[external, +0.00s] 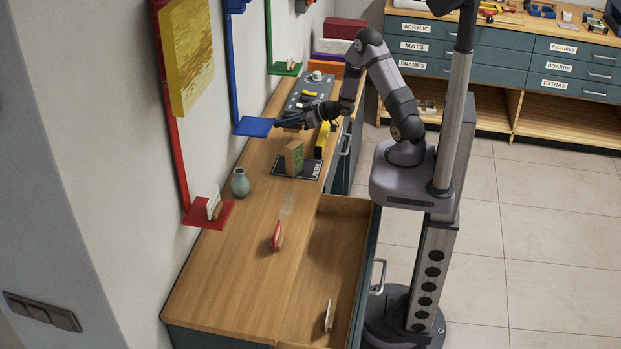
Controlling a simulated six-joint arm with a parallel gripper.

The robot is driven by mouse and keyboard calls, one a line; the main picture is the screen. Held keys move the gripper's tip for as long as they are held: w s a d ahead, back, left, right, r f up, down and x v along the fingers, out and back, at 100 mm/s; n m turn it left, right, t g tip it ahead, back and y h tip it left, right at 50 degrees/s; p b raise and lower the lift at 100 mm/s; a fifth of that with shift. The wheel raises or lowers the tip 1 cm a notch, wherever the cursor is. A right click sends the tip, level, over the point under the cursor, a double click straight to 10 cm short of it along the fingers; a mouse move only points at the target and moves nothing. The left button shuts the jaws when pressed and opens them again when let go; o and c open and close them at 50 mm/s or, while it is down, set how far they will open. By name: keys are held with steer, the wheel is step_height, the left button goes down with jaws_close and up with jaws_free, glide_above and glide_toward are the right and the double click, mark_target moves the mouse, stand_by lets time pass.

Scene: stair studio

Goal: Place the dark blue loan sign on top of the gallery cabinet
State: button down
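My gripper (290,121) is at the right edge of the blue wall ledge (254,127), above the far part of the gallery cabinet (215,275). A small dark blue shape shows at its fingertips. I cannot tell whether this is the loan sign, part of the fingers or the ledge behind, nor whether the fingers are open or shut. No dark blue sign shows clearly elsewhere. The cabinet has a wooden top, and its near drawer (318,262) is pulled open.
A red-faced sign (277,235), a vase (240,183) and a small block picture (294,158) on a dark mat (284,171) stand on the top. Another small sign (328,316) is in the drawer. The red ledge (224,218) holds pale cards. The near top is mostly clear.

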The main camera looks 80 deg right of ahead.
mark_target(285, 131)
steer(key=shift+f, duration=2.05)
steer(key=shift+f, duration=0.1)
steer(key=shift+f, duration=0.15)
steer(key=c, duration=2)
jaws_free()
steer(key=shift+r, duration=0.3)
steer(key=shift+s, duration=0.35)
steer(key=b+v, duration=0.1)
steer(key=v, duration=1)
steer(key=shift+s+r, duration=0.15)
steer(key=shift+r, duration=0.05)
